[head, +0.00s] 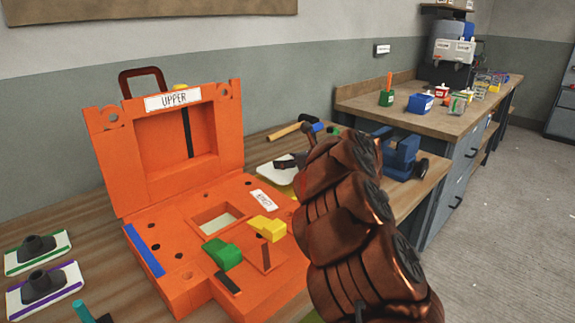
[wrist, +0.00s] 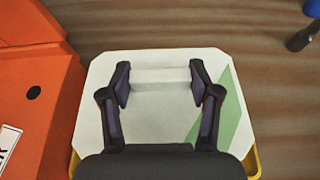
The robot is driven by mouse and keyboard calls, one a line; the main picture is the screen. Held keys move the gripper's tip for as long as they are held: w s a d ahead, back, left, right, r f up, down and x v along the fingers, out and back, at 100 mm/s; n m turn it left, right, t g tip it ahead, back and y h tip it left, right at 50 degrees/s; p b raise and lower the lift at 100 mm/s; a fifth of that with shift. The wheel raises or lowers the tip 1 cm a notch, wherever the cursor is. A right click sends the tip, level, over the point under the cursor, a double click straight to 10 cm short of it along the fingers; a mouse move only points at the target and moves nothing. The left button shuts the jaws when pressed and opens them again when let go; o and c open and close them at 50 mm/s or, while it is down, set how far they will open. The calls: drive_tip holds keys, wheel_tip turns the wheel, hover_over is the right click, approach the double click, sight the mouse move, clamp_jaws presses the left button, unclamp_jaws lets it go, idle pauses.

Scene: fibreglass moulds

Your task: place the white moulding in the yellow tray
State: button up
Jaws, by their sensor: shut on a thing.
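The white moulding (wrist: 155,125) is a flat plate with cut corners, a green triangle on its right side and a raised white block in its middle. My gripper (wrist: 160,82) is shut on that block, one finger at each end. The yellow tray (wrist: 253,163) shows as a thin rim at the plate's near corners; the plate hides the rest. I cannot tell whether the plate rests in the tray or is held just above it. In the head view the moulding (head: 268,176) is right of the orange mould, partly behind my arm.
The open orange mould (head: 170,235) stands close on the left, its lid upright, with green (head: 223,256) and yellow (head: 268,228) blocks on its base. A hammer (head: 286,131) and a blue vise (head: 400,155) lie behind. Wooden table shows beyond the plate.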

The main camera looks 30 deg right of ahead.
drive_tip(key=shift+f, duration=0.4)
drive_tip(key=shift+f, duration=0.15)
drive_tip(key=o, duration=1.3)
drive_tip(key=shift+r, duration=0.2)
drive_tip(key=v, duration=1.2)
drive_tip(key=shift+b, duration=0.4)
drive_tip(key=shift+a, duration=0.1)
